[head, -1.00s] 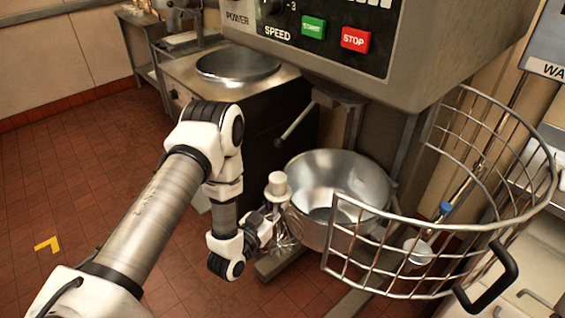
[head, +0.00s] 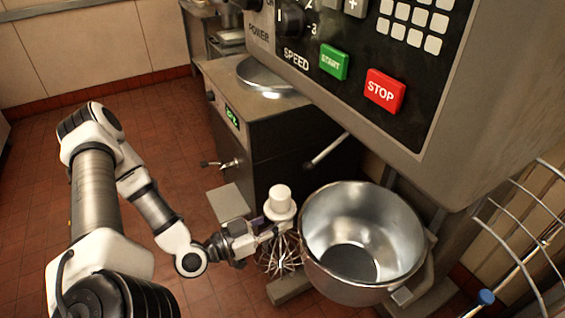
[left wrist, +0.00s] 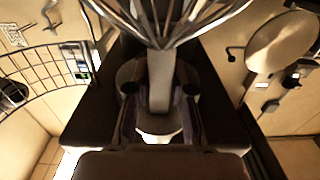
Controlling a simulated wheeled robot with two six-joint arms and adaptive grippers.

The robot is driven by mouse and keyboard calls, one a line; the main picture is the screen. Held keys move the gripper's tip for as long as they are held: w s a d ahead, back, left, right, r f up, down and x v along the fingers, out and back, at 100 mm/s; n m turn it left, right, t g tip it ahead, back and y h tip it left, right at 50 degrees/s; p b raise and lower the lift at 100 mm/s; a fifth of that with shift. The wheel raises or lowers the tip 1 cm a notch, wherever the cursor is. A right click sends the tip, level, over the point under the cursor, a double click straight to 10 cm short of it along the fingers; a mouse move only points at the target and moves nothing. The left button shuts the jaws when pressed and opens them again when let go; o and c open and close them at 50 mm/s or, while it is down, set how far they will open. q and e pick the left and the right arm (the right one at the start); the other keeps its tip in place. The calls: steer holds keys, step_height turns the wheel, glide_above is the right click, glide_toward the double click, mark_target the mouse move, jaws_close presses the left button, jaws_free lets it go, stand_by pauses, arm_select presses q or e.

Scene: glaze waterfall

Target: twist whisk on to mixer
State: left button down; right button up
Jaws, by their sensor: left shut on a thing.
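The whisk (head: 279,257) has a white hub at its top and thin wires hanging below. My left gripper (head: 268,230) is shut on it just under the hub and holds it roughly upright, left of the steel bowl (head: 413,245). In the left wrist view the whisk's shaft (left wrist: 160,80) runs between the fingers of my left gripper (left wrist: 160,92), with wires at the top. The mixer (head: 450,165) has its head and control panel above and right of the bowl. The underside where a whisk fits is hidden in the head view. My right gripper is not in view.
The wire guard (head: 512,238) stands at the right, partly cut off. A rod with a blue end (head: 485,297) is at the lower right. A counter unit (head: 285,130) with a round plate stands behind the whisk. Red tiled floor (head: 190,130) is open at the left.

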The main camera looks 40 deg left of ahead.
arm_select(q)
steer(key=w+b, duration=0.2)
steer(key=w+d+f+b, duration=0.1)
steer(key=shift+w, duration=0.1)
steer(key=f+b+x, duration=0.1)
steer(key=b+x, duration=1.4)
steer(key=x, duration=1.1)
stand_by(0.5)
steer(key=shift+w+d, duration=0.1)
steer(key=shift+w, duration=0.1)
steer(key=shift+s, duration=0.15)
steer(key=shift+s, duration=0.25)
stand_by(0.7)
steer(key=shift+r, duration=0.2)
